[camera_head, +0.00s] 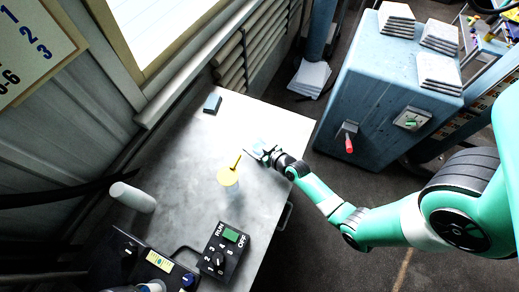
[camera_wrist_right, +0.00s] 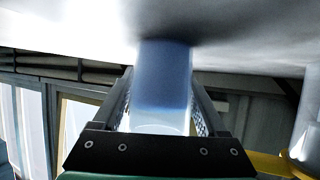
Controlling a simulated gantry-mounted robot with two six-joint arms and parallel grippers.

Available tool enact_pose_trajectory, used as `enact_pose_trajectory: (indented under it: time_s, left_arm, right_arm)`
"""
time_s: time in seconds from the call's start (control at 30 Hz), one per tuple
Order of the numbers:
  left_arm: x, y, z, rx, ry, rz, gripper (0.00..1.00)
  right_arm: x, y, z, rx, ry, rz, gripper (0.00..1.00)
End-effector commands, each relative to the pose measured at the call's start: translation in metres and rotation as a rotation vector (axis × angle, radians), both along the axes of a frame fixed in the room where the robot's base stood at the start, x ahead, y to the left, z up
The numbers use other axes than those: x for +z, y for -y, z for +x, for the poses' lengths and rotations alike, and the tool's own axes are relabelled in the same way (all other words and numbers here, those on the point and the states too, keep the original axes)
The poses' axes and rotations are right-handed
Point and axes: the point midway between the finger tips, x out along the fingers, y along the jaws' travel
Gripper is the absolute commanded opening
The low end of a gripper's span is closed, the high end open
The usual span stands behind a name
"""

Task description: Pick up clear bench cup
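The clear bench cup (camera_wrist_right: 162,85) looks bluish and see-through. In the right wrist view it stands between the two fingers of my right gripper (camera_wrist_right: 162,95), and the fingertips lie close along both its sides. Whether they press on it cannot be told. In the head view my right gripper (camera_head: 262,152) is low over the far right part of the table, and only a small pale blue bit of the cup shows there. My left gripper is not in view.
The table (camera_head: 180,150) also holds a small blue-grey block (camera_head: 212,104), a white cylinder (camera_head: 133,197) and a black control box (camera_head: 222,252). A blue cabinet (camera_head: 365,95) stands beyond the right edge.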

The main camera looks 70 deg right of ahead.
Motion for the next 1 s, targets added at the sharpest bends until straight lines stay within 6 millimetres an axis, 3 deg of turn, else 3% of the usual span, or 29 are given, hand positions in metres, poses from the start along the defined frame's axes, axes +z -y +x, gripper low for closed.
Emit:
enact_pose_trajectory:
  time_s: [0.03,0.37,0.73,0.87,1.0]
  left_arm:
    - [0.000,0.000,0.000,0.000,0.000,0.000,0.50]
    - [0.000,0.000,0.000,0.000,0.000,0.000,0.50]
    - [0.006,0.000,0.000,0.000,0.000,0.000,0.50]
    - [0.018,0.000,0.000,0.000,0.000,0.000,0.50]
    - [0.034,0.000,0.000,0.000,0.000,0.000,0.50]
  right_arm:
    - [0.000,0.000,0.000,0.000,0.000,0.000,0.64]
    - [0.000,0.000,0.000,0.000,0.001,0.000,0.06]
    - [0.011,0.000,0.000,0.000,0.001,0.001,0.06]
    - [0.037,0.000,0.000,0.000,0.004,-0.003,0.06]
    - [0.071,-0.011,-0.028,-0.002,0.001,0.000,0.06]
